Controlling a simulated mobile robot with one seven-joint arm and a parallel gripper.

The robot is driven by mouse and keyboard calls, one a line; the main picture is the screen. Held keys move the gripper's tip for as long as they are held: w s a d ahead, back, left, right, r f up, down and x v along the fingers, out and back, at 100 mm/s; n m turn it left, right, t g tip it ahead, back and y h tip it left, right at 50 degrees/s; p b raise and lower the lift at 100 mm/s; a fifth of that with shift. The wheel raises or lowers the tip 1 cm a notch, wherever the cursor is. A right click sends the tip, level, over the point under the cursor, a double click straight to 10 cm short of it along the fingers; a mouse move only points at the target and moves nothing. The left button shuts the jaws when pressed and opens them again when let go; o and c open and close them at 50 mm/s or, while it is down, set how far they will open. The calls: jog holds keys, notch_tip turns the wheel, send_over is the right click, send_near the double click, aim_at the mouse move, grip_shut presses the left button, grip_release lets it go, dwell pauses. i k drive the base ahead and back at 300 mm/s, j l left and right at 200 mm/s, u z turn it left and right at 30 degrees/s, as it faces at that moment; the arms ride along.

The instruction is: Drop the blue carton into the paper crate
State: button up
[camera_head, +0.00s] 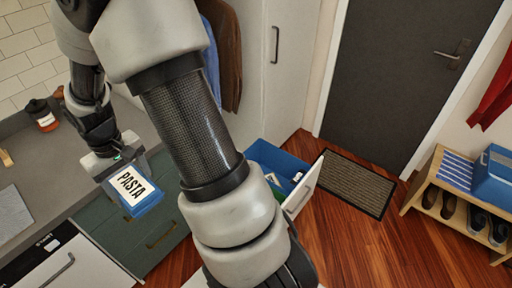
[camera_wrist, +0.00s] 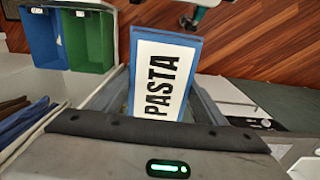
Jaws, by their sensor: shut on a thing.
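The blue carton, a box with a white PASTA label (camera_head: 137,190), is held in my gripper (camera_head: 120,174) at the left of the head view, above the counter's edge and the dark green drawers. In the wrist view the carton (camera_wrist: 166,75) stands out between the two fingers of my gripper (camera_wrist: 160,100). A pulled-out drawer holds a blue crate (camera_head: 270,152) and a green crate (camera_head: 279,197), the latter mostly hidden by my arm. Both the blue crate (camera_wrist: 42,45) and green crate (camera_wrist: 92,42) show at the wrist view's upper left. I cannot read which is for paper.
The white drawer front (camera_head: 305,188) stands out over the wooden floor. A doormat (camera_head: 357,183) lies by the dark door (camera_head: 398,75). A shoe rack (camera_head: 452,195) with a blue box (camera_head: 495,178) stands at right.

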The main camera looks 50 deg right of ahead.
aim_at(271, 180)
jog(key=k+l, duration=0.25)
jog(key=l, duration=0.15)
jog(key=k+l, duration=0.2)
jog(key=l, duration=0.2)
jog(key=k+l, duration=0.25)
jog(key=l, duration=0.15)
jog(key=k+l, duration=0.2)
jog(key=l, duration=0.2)
jog(key=k+l, duration=0.1)
jog(key=l, duration=0.85)
jog(key=i+l, duration=0.1)
jog(key=l, duration=0.4)
jog(key=i+l, duration=0.1)
jog(key=l, duration=0.4)
jog(key=i+l, duration=0.55)
jog(key=l+u, duration=0.05)
